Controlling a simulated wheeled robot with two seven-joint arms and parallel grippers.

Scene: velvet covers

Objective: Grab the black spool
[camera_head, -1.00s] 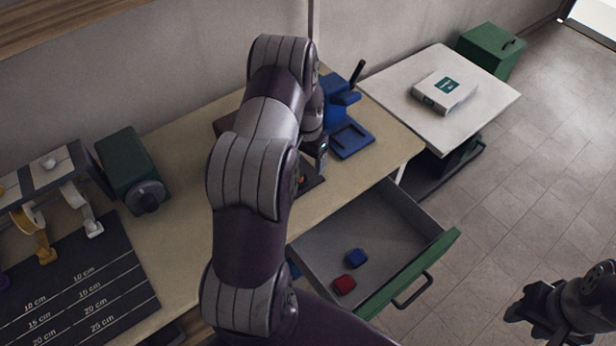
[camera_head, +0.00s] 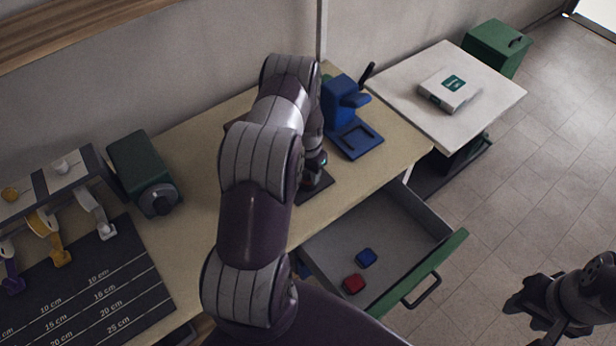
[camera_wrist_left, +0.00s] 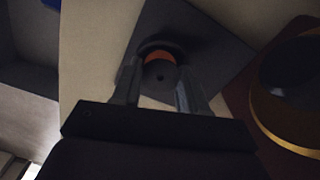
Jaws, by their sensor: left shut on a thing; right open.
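My left gripper (camera_head: 313,183) is low over a dark square mat (camera_head: 324,181) on the bench, mostly hidden by my arm in the head view. In the left wrist view, the left gripper (camera_wrist_left: 159,78) has its fingers on both sides of a small dark round spool (camera_wrist_left: 160,76) with an orange band, and is shut on it. The spool is over the dark square mat (camera_wrist_left: 205,45); I cannot tell whether it touches it. My right gripper (camera_head: 532,306) is open and empty at the lower right, away from the bench.
A blue press (camera_head: 347,115) stands right of the left gripper. An open drawer (camera_head: 385,230) below holds a red piece (camera_head: 353,284) and a blue piece (camera_head: 366,258). A green device (camera_head: 143,172), a ribbon rack (camera_head: 50,188) and a measuring mat (camera_head: 95,280) are at left.

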